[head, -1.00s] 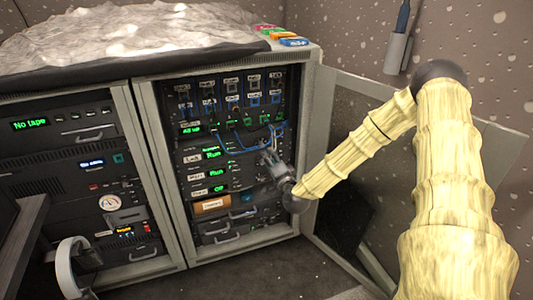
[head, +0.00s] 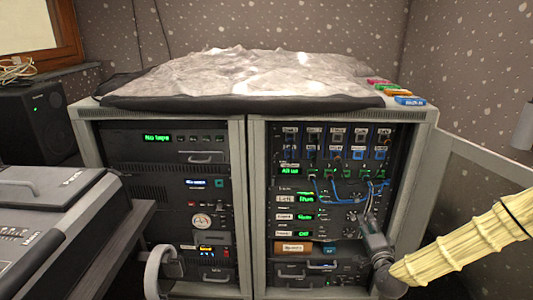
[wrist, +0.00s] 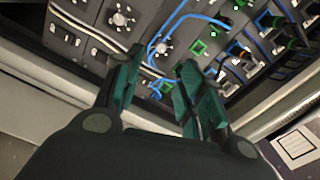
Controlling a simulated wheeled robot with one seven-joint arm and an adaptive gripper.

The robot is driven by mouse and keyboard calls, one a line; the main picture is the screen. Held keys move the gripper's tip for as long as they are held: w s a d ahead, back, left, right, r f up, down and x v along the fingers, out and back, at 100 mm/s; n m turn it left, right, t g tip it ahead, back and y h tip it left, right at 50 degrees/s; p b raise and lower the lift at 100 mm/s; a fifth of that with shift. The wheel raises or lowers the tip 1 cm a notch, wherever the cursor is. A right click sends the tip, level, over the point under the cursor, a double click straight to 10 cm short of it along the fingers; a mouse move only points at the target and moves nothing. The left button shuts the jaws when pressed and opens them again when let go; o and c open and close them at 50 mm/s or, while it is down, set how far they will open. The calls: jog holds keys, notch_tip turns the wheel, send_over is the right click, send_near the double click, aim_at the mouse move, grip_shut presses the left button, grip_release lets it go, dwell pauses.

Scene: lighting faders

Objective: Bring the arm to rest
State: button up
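My gripper (head: 369,222) is at the lower right of the front of the right-hand rack (head: 256,200) in the head view. My pale, ridged arm reaches in from the right edge. In the wrist view the two green-padded fingers (wrist: 160,82) stand apart with nothing between them. I cannot tell from the views exactly how far the fingertips are from the panel.
An open door (head: 480,170) stands right of the racks.

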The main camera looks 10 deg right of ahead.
jog(key=s+a+f+n+g+y, duration=0.35)
jog(key=s+a+f, duration=0.25)
jog(key=a+f, duration=0.3)
jog(key=s+a+f+n+g+y, duration=0.2)
jog(key=s+a+f+n+g, duration=0.3)
jog(key=a+f, duration=0.5)
jog(key=s+a+f+n+g, duration=0.2)
jog(key=s+f+g, duration=0.1)
jog(key=s, duration=0.5)
jog(key=s+a+f+n+g, duration=0.2)
jog(key=s+f, duration=0.2)
jog(key=s, duration=0.5)
jog(key=s+a+f+n+g, duration=0.3)
jog(key=s, duration=0.5)
jog(key=s+n+g+h, duration=0.1)
jog(key=s+h, duration=0.1)
jog(key=s, duration=0.4)
notch_tip(320, 180, up, 23)
jog(key=p, duration=2.3)
jog(key=shift+w+d+r+p, duration=0.2)
jog(key=shift+w+d+p, duration=0.05)
jog(key=shift+w+p, duration=0.05)
jog(key=shift+s+y, duration=0.1)
jog(key=shift+y, duration=0.15)
jog(key=shift+c, duration=0.5)
